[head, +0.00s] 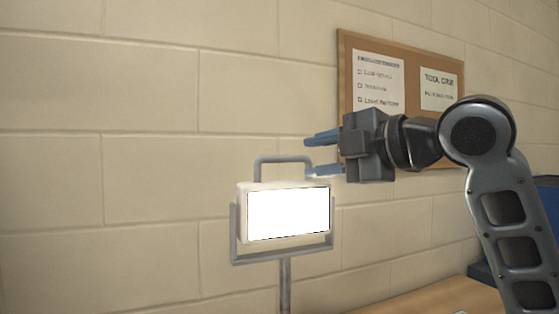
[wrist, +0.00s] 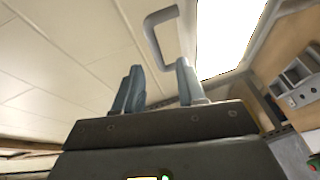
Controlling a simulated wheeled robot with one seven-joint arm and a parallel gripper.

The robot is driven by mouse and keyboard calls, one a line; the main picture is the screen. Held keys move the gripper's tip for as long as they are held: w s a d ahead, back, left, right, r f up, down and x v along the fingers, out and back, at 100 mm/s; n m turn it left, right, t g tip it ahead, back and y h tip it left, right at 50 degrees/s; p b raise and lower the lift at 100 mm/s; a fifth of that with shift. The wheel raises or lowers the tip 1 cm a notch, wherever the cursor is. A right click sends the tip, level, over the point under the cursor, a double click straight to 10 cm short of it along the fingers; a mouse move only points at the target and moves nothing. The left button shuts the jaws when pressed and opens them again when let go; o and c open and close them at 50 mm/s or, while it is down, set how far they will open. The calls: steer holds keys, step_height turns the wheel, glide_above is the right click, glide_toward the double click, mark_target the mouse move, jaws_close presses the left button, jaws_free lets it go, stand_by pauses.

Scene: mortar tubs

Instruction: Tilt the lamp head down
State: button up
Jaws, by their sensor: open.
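The lamp head (head: 287,212) is a lit, box-shaped panel with a bright white face, held in a grey U-shaped bracket on a thin pole (head: 285,285). A grey handle (head: 283,160) loops up from its top. My gripper (head: 322,154) is open and empty, just right of and slightly above the handle in the head view, its blue-grey fingers pointing left. In the wrist view the handle (wrist: 158,40) shows beyond my fingertips (wrist: 160,75), and the bright lamp face (wrist: 225,35) is to their right. I see no clear contact with the handle.
A cork board (head: 432,65) with two paper sheets hangs on the block wall behind my gripper. A wooden bench top (head: 430,300) is at the lower right, with a blue object (head: 547,205) at the right edge. The space left of the lamp is clear.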

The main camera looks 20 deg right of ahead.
mark_target(288, 159)
steer(key=p+x, duration=0.1)
steer(key=x, duration=0.7)
steer(key=shift+w+r+p, duration=0.15)
steer(key=shift+p, duration=0.25)
jaws_close()
stand_by(0.3)
